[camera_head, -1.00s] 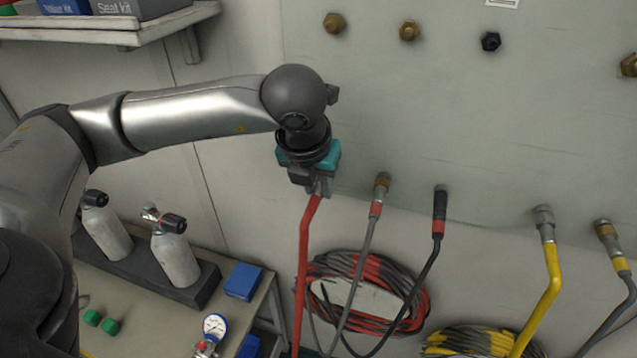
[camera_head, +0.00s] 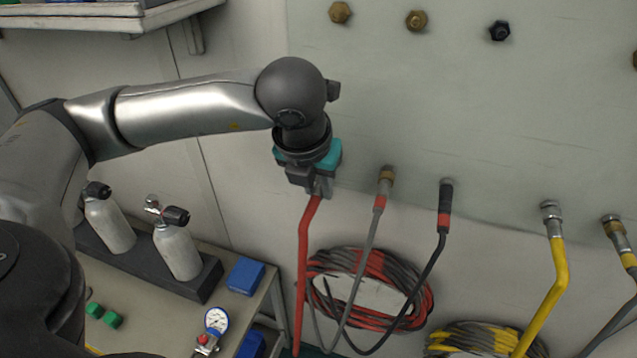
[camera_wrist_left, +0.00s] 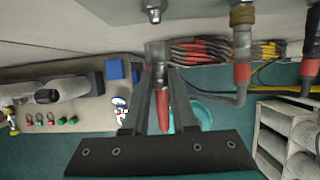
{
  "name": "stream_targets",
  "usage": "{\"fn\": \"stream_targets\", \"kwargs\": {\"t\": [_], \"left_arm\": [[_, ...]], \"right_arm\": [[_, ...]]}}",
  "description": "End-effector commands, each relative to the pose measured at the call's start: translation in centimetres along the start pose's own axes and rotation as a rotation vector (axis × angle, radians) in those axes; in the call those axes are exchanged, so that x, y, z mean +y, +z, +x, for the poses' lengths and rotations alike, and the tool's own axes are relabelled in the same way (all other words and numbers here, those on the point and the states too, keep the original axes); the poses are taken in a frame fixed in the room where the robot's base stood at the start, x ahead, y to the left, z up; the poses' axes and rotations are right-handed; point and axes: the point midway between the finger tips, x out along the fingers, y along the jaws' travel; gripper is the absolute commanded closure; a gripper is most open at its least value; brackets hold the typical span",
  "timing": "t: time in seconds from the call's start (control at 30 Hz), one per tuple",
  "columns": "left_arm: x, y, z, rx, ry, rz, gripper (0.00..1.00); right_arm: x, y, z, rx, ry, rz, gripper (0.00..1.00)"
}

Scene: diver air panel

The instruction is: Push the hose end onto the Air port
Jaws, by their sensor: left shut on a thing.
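My left gripper (camera_head: 322,188) is shut on the metal end of a red hose (camera_head: 303,250), in front of the lower part of the pale panel (camera_head: 450,110). The hose hangs almost straight down from the fingers. In the left wrist view, the hose end (camera_wrist_left: 158,52) sits between the two fingers, with its red sleeve (camera_wrist_left: 163,108) below. A bare metal fitting (camera_wrist_left: 153,10) shows at the top of that view, apart from the hose end. No Air label is readable, so I cannot tell for certain which port is Air. My right gripper is out of view.
To the right, a grey hose with a red band (camera_head: 379,203), a black hose (camera_head: 445,218) and a yellow hose (camera_head: 557,262) hang from panel fittings. Coiled hose (camera_head: 420,290) hangs below. A bench at left holds grey cylinders (camera_head: 178,252) and a blue box (camera_head: 245,276).

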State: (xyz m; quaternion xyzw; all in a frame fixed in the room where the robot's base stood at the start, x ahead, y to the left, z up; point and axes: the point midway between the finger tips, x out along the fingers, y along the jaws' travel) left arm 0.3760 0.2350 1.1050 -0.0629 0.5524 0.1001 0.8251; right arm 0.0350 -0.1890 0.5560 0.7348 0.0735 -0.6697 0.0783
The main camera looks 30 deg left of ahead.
Motion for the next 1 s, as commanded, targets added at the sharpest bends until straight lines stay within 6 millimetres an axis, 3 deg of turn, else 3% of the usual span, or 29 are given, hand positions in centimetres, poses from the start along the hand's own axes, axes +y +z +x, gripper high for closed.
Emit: {"fn": "stream_targets", "kwargs": {"t": [0.37,1.0], "left_arm": [[0.0,-0.2,-0.1,-0.003,-0.001,0.000,1.00],[0.0,-4.5,-1.9,-0.001,-0.001,0.000,1.00]], "right_arm": [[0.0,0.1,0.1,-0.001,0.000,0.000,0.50],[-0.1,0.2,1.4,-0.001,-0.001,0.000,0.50]]}}
